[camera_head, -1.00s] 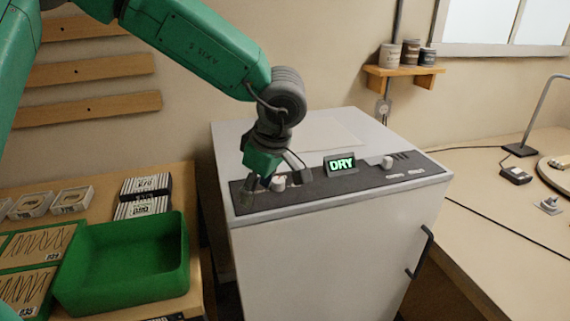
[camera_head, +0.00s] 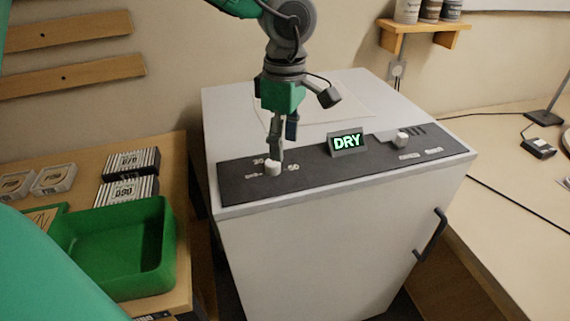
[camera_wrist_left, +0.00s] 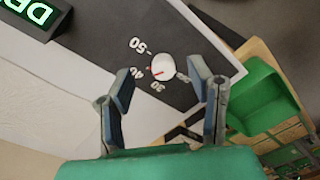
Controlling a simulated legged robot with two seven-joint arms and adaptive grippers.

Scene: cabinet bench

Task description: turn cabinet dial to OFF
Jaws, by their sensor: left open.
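The cabinet (camera_head: 330,250) is a light grey box with a dark control panel (camera_head: 235,185) along its top front. A white round dial (camera_head: 272,168) with printed numbers around it sits at the panel's left end. In the left wrist view the dial (camera_wrist_left: 163,67) has a red pointer line, directed toward the printed numbers near 30 and 40. My left gripper (camera_head: 283,146) is open and points down just above and behind the dial. In the left wrist view its fingers (camera_wrist_left: 162,80) stand apart on either side of the dial, with gaps showing. My right gripper is not in view.
A display reading DRY (camera_head: 347,142) stands mid-panel, with a second white knob (camera_head: 402,138) to its right. A green bin (camera_head: 105,285) and striped boxes (camera_head: 130,175) are on the left bench. A dark handle (camera_head: 432,235) juts from the cabinet's right side.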

